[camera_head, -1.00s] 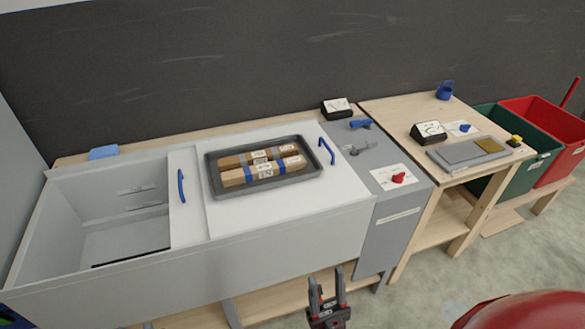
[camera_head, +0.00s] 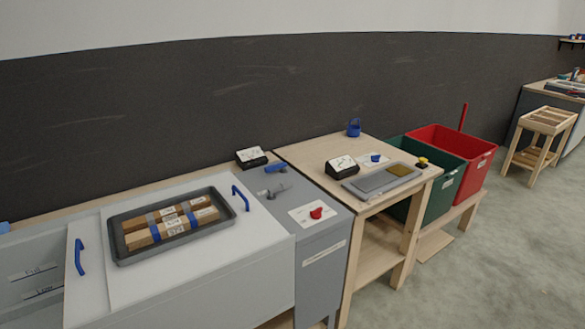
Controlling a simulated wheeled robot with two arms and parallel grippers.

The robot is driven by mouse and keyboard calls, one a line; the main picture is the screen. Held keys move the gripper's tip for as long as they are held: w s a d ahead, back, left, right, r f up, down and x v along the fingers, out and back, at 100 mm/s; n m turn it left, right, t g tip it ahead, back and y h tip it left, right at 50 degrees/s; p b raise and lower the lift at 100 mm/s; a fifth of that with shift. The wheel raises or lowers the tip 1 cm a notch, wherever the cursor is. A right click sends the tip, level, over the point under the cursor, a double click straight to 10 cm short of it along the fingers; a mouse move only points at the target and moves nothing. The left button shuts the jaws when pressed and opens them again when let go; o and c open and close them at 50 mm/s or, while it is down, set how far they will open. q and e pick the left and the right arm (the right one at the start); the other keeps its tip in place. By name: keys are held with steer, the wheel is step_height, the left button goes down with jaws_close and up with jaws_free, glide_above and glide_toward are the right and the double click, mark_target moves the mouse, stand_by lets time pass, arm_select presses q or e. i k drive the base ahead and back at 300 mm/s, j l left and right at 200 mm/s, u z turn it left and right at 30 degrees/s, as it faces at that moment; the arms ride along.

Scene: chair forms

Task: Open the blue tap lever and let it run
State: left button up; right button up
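A blue tap lever (camera_head: 276,169) sits at the back of the grey panel (camera_head: 318,240), right of the white chest lid. A small grey metal fitting (camera_head: 272,192) lies just in front of it. A red knob (camera_head: 316,213) sits on a white label nearer the panel's front. Whether the lever is open or closed is too small to tell, and no water shows. Neither of my grippers is in view.
A dark tray (camera_head: 128,255) with wrapped bars rests on the white lid (camera_head: 100,300), which has blue handles. A wooden table (camera_head: 310,152) holds a grey plate (camera_head: 380,184). Green (camera_head: 448,186) and red (camera_head: 473,160) bins stand beyond.

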mark_target(271, 168)
steer(key=i+l+u, duration=0.2)
steer(key=i+l, duration=0.2)
steer(key=l, duration=0.25)
steer(key=i+l, duration=0.2)
steer(key=i+l+u, duration=0.15)
steer(key=l, duration=0.3)
steer(key=i+l+u, duration=0.1)
steer(key=l, duration=0.25)
steer(key=i+l+u, duration=0.1)
steer(key=i+l, duration=0.15)
steer(key=l, duration=0.15)
